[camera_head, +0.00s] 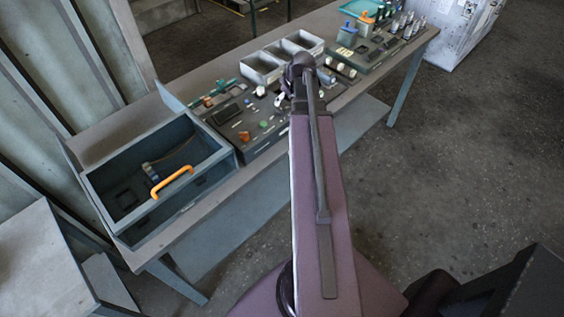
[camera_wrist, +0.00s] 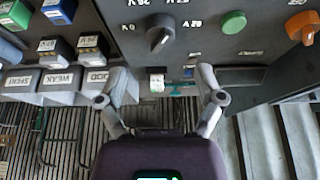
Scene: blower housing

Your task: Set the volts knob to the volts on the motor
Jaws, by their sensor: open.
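The dark grey rotary knob (camera_wrist: 160,36) sits on the dark control panel (camera_wrist: 205,50) at the top of the wrist view. White volt labels stand around it, upside down; I cannot read them surely. A light mark shows on the knob. My gripper (camera_wrist: 163,92) is open and empty, its two fingers spread below the knob and apart from it. In the head view my gripper (camera_head: 298,72) is over the right part of the bench panel (camera_head: 225,122), and my arm hides part of it. I cannot identify the motor or its volts marking in either view.
A green button (camera_wrist: 233,22) and an orange knob (camera_wrist: 300,26) are right of the dark knob. Labelled bins (camera_wrist: 60,78) are at left. An open grey box (camera_head: 110,195) with an orange handle (camera_head: 172,182) stands on the bench. Metal trays (camera_head: 262,68) are behind the panel.

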